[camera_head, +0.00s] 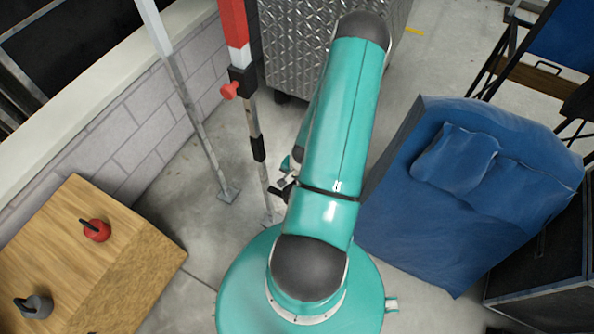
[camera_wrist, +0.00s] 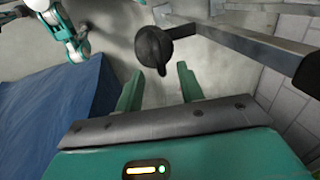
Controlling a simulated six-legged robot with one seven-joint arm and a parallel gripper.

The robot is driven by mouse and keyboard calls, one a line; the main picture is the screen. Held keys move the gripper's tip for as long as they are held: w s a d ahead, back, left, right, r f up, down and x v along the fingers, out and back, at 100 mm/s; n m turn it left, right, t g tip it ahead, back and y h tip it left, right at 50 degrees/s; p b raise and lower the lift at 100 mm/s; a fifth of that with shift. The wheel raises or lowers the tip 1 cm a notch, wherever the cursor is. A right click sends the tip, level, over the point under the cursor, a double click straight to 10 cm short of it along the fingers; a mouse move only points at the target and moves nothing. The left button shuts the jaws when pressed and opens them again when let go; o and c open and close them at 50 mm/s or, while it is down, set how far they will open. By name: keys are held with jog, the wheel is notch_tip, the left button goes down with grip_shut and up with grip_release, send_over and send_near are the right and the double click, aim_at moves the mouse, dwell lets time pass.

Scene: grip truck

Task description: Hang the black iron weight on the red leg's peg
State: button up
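The red leg (camera_head: 232,25) stands upright left of my arm, with a black collar and a red knob-like peg (camera_head: 229,90). In the wrist view, a dark round thing (camera_wrist: 152,46) with a short stub lies just beyond my gripper (camera_wrist: 158,78). I cannot tell whether it is the black iron weight or a knob. The two teal fingers are apart, with nothing clearly held between them. In the head view my arm mostly hides the gripper. A dark grey weight (camera_head: 35,306) and a red weight (camera_head: 96,230) sit on the wooden table.
The wooden table (camera_head: 125,262) is at the lower left. A pale post (camera_head: 183,95) stands left of the red leg by a block wall (camera_head: 150,115). A metal-plate case (camera_head: 300,45) is behind, and a blue-covered block (camera_head: 425,225) is at right. Bare floor lies between.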

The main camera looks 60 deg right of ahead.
notch_tip(320, 180, up, 8)
jog(key=s, duration=0.1)
jog(key=shift+s, duration=0.25)
jog(key=shift+f, duration=0.15)
